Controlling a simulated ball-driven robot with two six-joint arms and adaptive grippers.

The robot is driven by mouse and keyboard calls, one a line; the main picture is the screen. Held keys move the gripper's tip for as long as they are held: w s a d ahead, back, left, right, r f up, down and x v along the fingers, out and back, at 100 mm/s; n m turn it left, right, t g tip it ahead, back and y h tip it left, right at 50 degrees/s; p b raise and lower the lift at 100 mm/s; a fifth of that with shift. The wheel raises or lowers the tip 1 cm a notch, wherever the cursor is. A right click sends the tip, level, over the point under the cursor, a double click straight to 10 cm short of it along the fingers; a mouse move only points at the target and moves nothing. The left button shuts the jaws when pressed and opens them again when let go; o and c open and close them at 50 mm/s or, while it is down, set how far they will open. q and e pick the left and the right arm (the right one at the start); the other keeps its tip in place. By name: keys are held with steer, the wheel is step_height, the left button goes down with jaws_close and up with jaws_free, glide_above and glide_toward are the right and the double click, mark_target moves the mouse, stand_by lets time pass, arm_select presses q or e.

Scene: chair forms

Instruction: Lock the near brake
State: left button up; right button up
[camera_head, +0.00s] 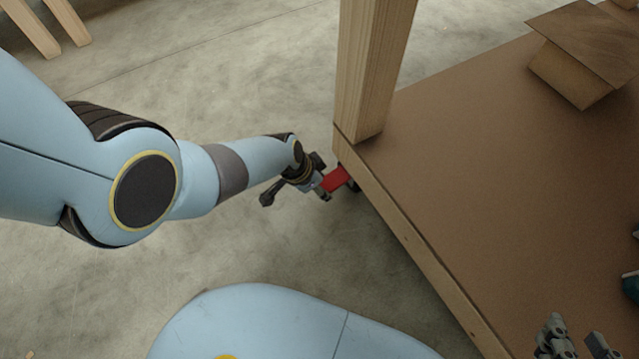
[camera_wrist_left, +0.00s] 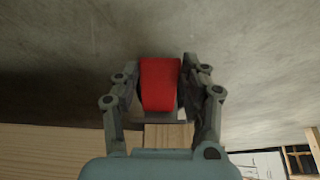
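The near brake is a red tab (camera_head: 335,179) at the dark caster under the near corner of the wooden platform (camera_head: 480,150). My left gripper (camera_head: 322,186) is at the tab, low beside the platform corner. In the left wrist view the red tab (camera_wrist_left: 160,84) lies between the two fingers of my left gripper (camera_wrist_left: 160,75), one finger close along each side. Whether the fingers press on it is not clear. The caster is mostly hidden by the platform and gripper. My right gripper (camera_head: 578,342) is above the platform at the bottom right, fingers apart and empty.
A wooden post (camera_head: 372,70) rises from the platform's near corner. A brown angled wooden piece (camera_head: 582,60) stands on the platform at the top right. Wooden legs (camera_head: 45,25) stand at the top left. The concrete floor left of the platform is clear.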

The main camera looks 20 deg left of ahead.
arm_select(q)
jaws_close()
steer(key=shift+s+f, duration=0.1)
steer(key=shift+f, duration=0.15)
steer(key=shift+f+t+b, duration=0.2)
steer(key=shift+t+b, duration=0.1)
steer(key=shift+b, duration=0.35)
steer(key=shift+r+h, duration=0.15)
steer(key=shift+h, duration=0.15)
steer(key=o, duration=0.5)
jaws_free()
steer(key=shift+o, duration=0.2)
arm_select(e)
steer(key=w+r+t, duration=0.2)
steer(key=shift+w+a+r+t, duration=0.3)
steer(key=shift+r, duration=0.1)
arm_select(q)
steer(key=v, duration=1.2)
